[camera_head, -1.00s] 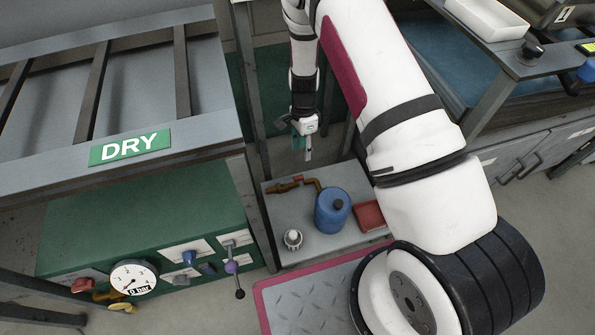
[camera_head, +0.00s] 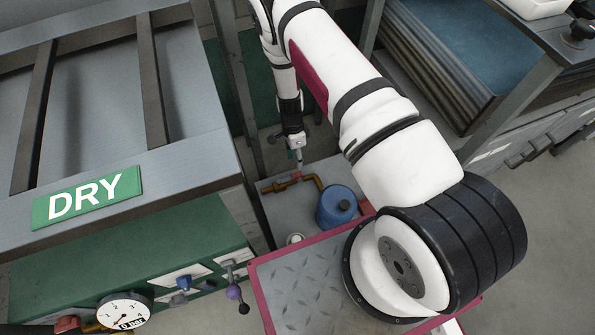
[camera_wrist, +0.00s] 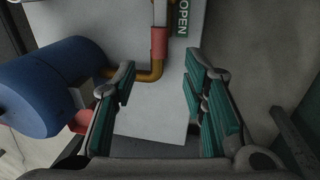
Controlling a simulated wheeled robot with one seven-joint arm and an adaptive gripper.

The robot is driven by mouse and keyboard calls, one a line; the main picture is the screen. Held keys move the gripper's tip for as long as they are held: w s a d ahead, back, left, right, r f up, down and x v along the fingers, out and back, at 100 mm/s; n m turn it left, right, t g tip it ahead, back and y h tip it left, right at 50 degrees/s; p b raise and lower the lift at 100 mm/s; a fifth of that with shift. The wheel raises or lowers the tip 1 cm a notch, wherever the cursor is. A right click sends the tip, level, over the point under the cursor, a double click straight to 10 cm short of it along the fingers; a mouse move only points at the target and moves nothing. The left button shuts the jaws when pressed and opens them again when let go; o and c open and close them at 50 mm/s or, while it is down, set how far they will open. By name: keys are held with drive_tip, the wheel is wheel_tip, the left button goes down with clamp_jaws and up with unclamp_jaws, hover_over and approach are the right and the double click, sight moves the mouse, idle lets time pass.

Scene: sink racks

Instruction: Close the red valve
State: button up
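A small red part, which looks like the red valve (camera_head: 295,178), sits on a brass-orange pipe (camera_head: 317,182) at the back of a low grey table. In the wrist view the red part (camera_wrist: 159,44) is on the pipe, beside a green OPEN label (camera_wrist: 182,18). My gripper (camera_head: 298,160) points down just above and behind the pipe. In the wrist view my gripper (camera_wrist: 160,88) has its fingers wide apart with nothing between the tips. The red part is beyond the fingertips, between their lines; I see no contact.
A blue canister (camera_head: 338,206) stands on the low table (camera_head: 277,212), close beside the pipe; it fills the left of the wrist view. A metal rack with a DRY sign (camera_head: 87,197) is at left, above a green panel (camera_head: 125,250) with a gauge (camera_head: 124,311) and knobs.

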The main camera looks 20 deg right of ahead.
sight(298, 173)
drive_tip(key=f, duration=0.2)
drive_tip(key=s+f+b, duration=0.1)
drive_tip(key=f, duration=0.4)
drive_tip(key=shift+s+f+b, duration=0.15)
drive_tip(key=shift+s+b, duration=0.1)
drive_tip(key=shift+b, duration=0.15)
clamp_jaws()
